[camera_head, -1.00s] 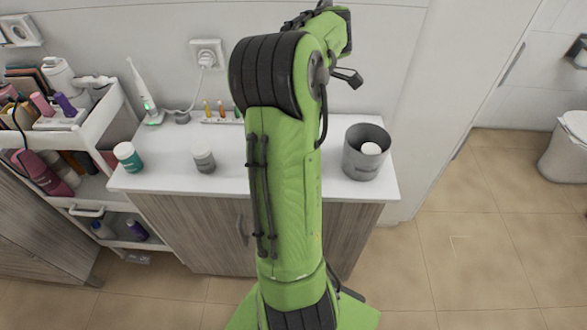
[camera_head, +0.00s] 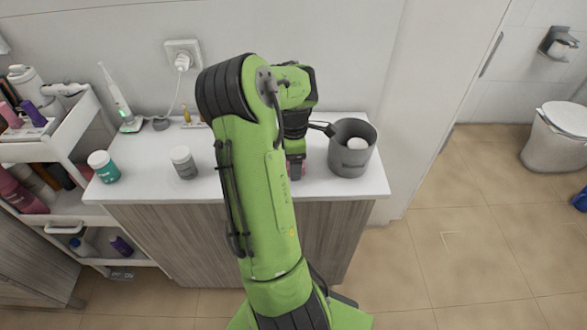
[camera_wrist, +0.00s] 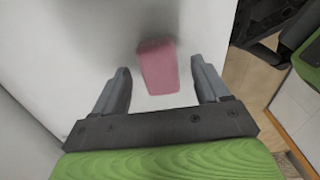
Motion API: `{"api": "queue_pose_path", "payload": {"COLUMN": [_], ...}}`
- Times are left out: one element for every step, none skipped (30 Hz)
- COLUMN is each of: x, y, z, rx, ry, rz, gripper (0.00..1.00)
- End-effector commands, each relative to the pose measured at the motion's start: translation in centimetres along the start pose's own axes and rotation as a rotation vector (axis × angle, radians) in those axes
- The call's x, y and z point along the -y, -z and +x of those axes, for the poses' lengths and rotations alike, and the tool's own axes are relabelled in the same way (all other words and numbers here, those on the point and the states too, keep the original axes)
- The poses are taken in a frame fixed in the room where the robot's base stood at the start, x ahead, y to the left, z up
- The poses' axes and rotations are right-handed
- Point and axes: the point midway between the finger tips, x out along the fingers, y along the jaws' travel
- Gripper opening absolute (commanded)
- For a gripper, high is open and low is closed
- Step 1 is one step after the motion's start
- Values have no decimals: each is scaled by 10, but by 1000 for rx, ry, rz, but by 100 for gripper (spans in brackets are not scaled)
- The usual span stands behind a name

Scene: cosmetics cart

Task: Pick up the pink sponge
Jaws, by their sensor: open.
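The pink sponge (camera_wrist: 158,68) lies on the white countertop in the wrist view, just beyond and between my gripper's two fingertips. My gripper (camera_wrist: 163,76) is open, with one grey finger on each side and nothing held. The sponge sits a little nearer the left finger's line than the right one, and neither finger appears to touch it. In the head view, a small pinkish patch (camera_head: 303,168) shows beside my wrist, and my arm hides most of that spot. The fingertips cannot be made out clearly in the head view.
A grey cylindrical bin (camera_head: 351,150) with a white item inside stands close to the right of my wrist. An electric toothbrush (camera_head: 118,100) is at the back left. A loaded cart (camera_head: 62,150) stands at the far left.

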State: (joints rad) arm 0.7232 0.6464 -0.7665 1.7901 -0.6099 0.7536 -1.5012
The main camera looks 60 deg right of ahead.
Motion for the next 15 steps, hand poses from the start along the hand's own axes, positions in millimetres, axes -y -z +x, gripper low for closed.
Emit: {"api": "queue_pose_path", "payload": {"x": [0, 0, 0, 0, 0, 0, 0, 0, 0, 0, 0, 0, 0, 0, 0], "y": [0, 0, 0, 0, 0, 0, 0, 0, 0, 0, 0, 0, 0, 0, 0], "z": [-1, -1, -1, -1, -1, -1, -1, -1, -1, -1, -1, -1, -1, -1, -1], "rx": [0, 0, 0, 0, 0, 0, 0, 0, 0, 0, 0, 0, 0, 0, 0], "ry": [0, 0, 0, 0, 0, 0, 0, 0, 0, 0, 0, 0, 0, 0, 0], "rz": [0, 0, 0, 0, 0, 0, 0, 0, 0, 0, 0, 0, 0, 0, 0], "gripper": [74, 70, 64, 59, 55, 48, 44, 39, 33, 28, 24, 18, 15, 15, 15]}}
